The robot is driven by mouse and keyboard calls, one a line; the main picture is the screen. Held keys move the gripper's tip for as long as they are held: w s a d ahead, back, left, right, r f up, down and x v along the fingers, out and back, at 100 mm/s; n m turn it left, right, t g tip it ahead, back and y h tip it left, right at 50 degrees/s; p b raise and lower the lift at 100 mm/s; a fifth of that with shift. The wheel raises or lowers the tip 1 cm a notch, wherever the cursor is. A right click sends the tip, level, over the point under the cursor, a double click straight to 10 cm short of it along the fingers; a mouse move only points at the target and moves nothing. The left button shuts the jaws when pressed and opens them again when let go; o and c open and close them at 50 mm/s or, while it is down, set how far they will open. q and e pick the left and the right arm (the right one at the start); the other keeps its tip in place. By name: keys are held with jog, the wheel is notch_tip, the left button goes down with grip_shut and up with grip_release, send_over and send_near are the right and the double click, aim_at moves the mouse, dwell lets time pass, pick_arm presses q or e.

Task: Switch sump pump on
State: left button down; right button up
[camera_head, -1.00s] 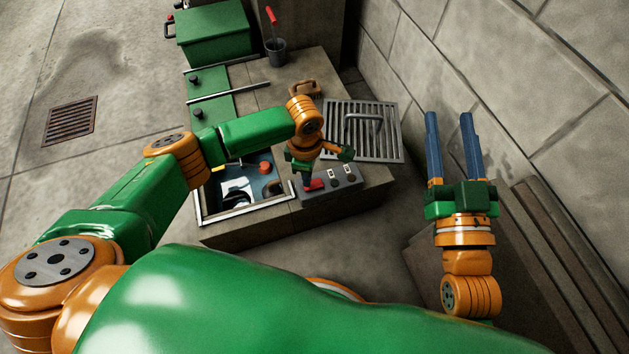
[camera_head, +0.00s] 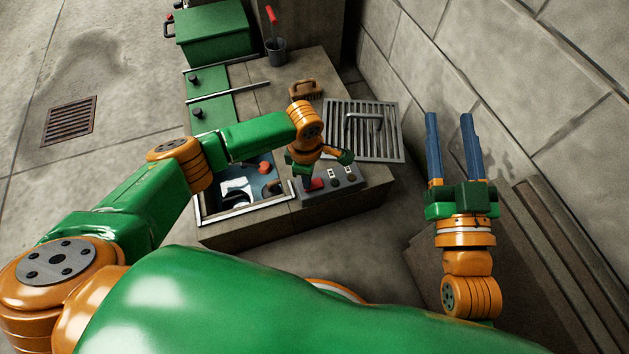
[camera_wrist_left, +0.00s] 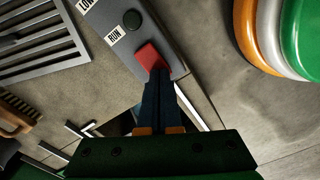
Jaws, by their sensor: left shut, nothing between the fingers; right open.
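The grey control box (camera_head: 332,187) sits on the front right of the concrete block. It carries a red switch (camera_head: 314,184), dark round knobs and small white labels. In the left wrist view the red switch (camera_wrist_left: 148,56) lies right at the tips of my left gripper (camera_wrist_left: 158,72), beside the label RUN (camera_wrist_left: 114,38) and a dark knob (camera_wrist_left: 132,19). My left gripper (camera_head: 308,186) is shut with nothing held and points down at the red switch; the tips appear to touch it. My right gripper (camera_head: 449,116) is open and empty, apart from everything, on the right.
An open pit (camera_head: 246,207) with a metal rim and a white item inside lies left of the box. A block wall rises at right.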

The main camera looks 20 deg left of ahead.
pick_arm(q)
jog(key=shift+f, duration=0.15)
notch_tip(320, 180, up, 7)
jog(key=p, duration=0.9)
jog(key=shift+p, duration=0.3)
